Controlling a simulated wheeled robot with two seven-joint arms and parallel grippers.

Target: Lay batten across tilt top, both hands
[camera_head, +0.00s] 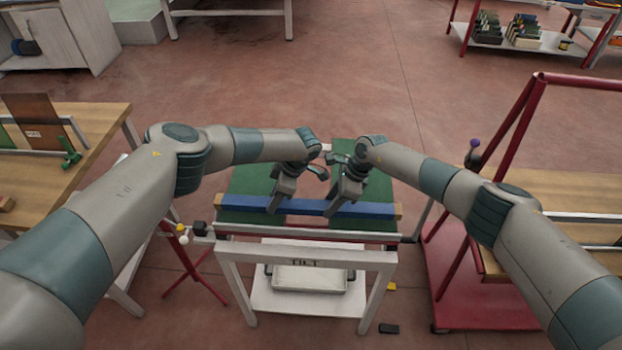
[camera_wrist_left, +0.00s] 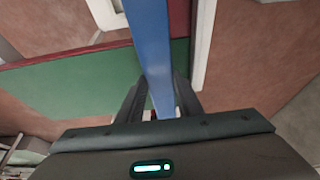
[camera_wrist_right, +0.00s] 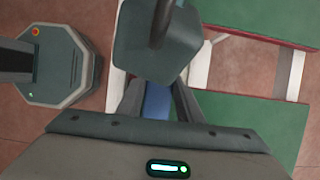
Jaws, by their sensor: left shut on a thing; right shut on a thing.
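A blue batten (camera_head: 310,207) with tan ends spans the green tilt top (camera_head: 257,180) from left to right in the head view. I cannot tell whether it touches the top or is just above it. My left gripper (camera_head: 275,207) is shut on the batten left of its middle. My right gripper (camera_head: 332,211) is shut on it right of the middle. In the left wrist view the batten (camera_wrist_left: 150,50) runs between the fingers (camera_wrist_left: 158,105). In the right wrist view a short piece of the batten (camera_wrist_right: 157,101) shows between the fingers (camera_wrist_right: 160,103); a dark grey part hides the rest.
A wooden bench (camera_head: 40,190) with a green clamp (camera_head: 69,152) stands at the left. A red frame cart (camera_head: 470,290) stands at the right. A white tray (camera_head: 308,278) sits on the shelf under the top.

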